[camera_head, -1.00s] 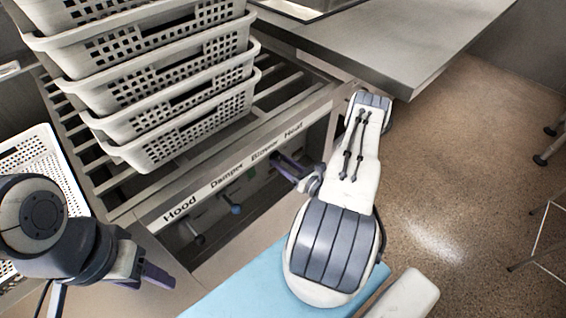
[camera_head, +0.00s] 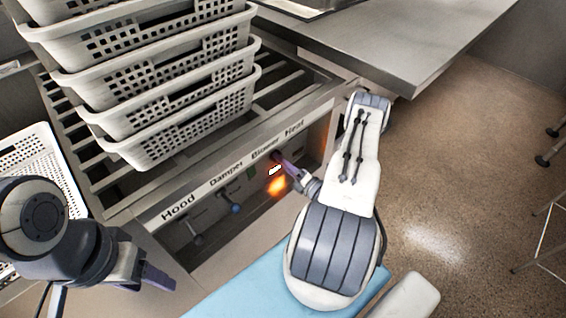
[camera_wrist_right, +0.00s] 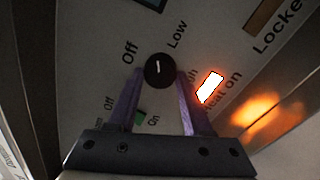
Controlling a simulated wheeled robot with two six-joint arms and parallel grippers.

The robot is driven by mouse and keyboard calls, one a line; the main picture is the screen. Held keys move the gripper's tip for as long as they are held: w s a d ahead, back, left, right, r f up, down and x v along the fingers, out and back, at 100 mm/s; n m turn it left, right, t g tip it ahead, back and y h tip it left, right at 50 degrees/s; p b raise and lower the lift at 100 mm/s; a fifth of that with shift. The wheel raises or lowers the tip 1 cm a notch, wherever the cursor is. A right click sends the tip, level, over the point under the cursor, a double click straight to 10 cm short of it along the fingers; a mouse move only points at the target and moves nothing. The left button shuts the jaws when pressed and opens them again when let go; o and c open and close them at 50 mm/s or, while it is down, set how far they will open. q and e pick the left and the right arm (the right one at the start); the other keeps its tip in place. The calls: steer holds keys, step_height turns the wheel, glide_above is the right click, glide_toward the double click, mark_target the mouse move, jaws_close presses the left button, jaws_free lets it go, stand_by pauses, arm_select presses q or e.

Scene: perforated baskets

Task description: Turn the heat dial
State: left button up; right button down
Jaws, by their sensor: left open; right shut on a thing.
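The heat dial (camera_wrist_right: 159,70), a round black knob with a white pointer line, sits on the control panel (camera_wrist_right: 90,45) among the words Off, Low and a partly covered High. In the right wrist view my right gripper (camera_wrist_right: 161,80) has its purple fingers on either side of the dial and is shut on it. The "Heat On" lamp (camera_wrist_right: 210,87) glows white with an orange halo, and its glow shows in the head view (camera_head: 275,170). There my right gripper (camera_head: 284,163) reaches the panel under the Heat label; it hides the dial. My left gripper (camera_head: 158,277) is open and empty.
Stacked white perforated baskets (camera_head: 155,150) stand on the slatted rack above the panel. Hood and Damper knobs (camera_head: 236,208) are to the left. A green switch (camera_wrist_right: 141,117) is near the left finger. A steel table (camera_head: 400,50) is at upper right.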

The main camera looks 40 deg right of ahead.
steer(key=m, duration=0.8)
steer(key=m+h, duration=0.1)
steer(key=m, duration=1.6)
steer(key=shift+d+r+h, duration=0.1)
steer(key=shift+r+h, duration=0.2)
steer(key=shift+c, duration=1.6)
jaws_free()
steer(key=s, duration=1)
steer(key=shift+s, duration=0.25)
